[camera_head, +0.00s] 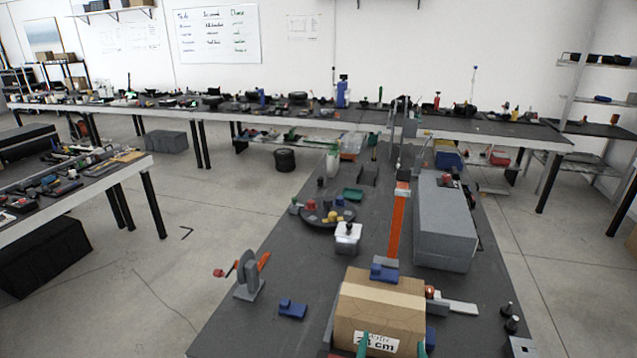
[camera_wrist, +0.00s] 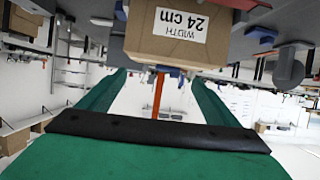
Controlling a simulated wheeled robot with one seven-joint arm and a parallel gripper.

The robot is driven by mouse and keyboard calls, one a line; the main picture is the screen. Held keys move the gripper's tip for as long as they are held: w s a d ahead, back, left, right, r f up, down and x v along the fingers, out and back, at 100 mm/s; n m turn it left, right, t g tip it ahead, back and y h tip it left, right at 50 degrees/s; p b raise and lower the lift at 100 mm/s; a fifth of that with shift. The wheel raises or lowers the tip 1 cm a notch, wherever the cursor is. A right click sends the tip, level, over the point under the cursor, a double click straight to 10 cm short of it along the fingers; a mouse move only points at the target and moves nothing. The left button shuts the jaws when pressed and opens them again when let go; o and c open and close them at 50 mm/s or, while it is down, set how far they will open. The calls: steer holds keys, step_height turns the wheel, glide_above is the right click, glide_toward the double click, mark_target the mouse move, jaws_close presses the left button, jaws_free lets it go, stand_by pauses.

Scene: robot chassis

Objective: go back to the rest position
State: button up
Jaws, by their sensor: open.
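My gripper (camera_head: 392,349) shows at the bottom edge of the head view as two green fingertips, spread apart at the near side of a cardboard box. In the wrist view my gripper (camera_wrist: 157,78) is open, with its two long green fingers apart and nothing seen between them but background. The cardboard box (camera_head: 378,302) sits on the dark table (camera_head: 245,325), its white "24 cm" label facing me. The box (camera_wrist: 143,45) also shows upside down at the top of the wrist view, beyond the fingertips. I cannot tell whether the fingertips touch it.
A round dark tray (camera_head: 325,214) with small coloured parts and another blue part (camera_head: 292,309) are to the left. Floor is open left of the table.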

steer(key=s+a+f+n+t+y, duration=0.1)
steer(key=s+a+f, duration=0.3)
steer(key=s+f, duration=0.25)
steer(key=s+a+f+n+y, duration=0.1)
steer(key=s+a+f, duration=0.3)
steer(key=s+f, duration=0.25)
steer(key=s+a+y, duration=0.1)
steer(key=s+a, duration=0.3)
steer(key=s, duration=0.6)
steer(key=s+a+n+t, duration=0.1)
steer(key=s+a, duration=0.3)
steer(key=s, duration=0.7)
steer(key=shift+r+y, duration=0.4)
steer(key=shift+r, duration=0.05)
